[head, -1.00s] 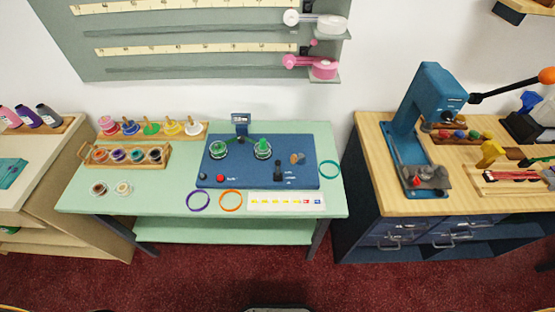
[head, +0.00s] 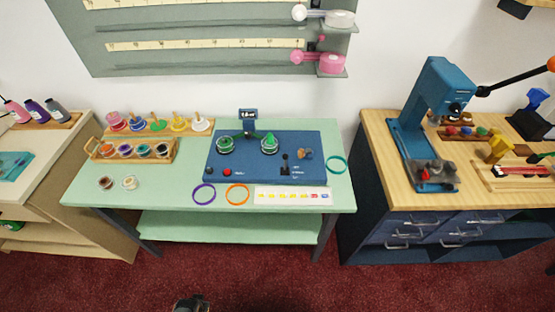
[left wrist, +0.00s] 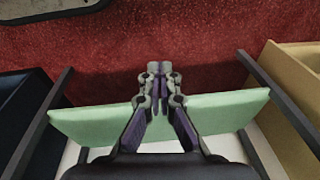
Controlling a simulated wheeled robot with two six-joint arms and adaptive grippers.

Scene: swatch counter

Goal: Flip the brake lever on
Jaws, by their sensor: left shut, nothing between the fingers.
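The brake lever (head: 285,166) is a small black lever standing near the right front of a blue panel (head: 240,175) on the mint-green table. Which of its positions it is in is too small to tell. My left gripper (left wrist: 158,75) is shut and empty in the left wrist view, over the red floor and a green shelf edge. A dark part of it (head: 192,303) shows at the bottom edge of the head view, well in front of the table and far from the lever. My right gripper is not in view.
The panel also carries two green-topped spools (head: 225,145), a small display (head: 248,116), a red button (head: 227,172) and a brown knob (head: 305,153). A purple ring (head: 203,194), an orange ring (head: 237,194) and a label strip (head: 292,195) lie in front. A workbench (head: 380,150) stands at the right.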

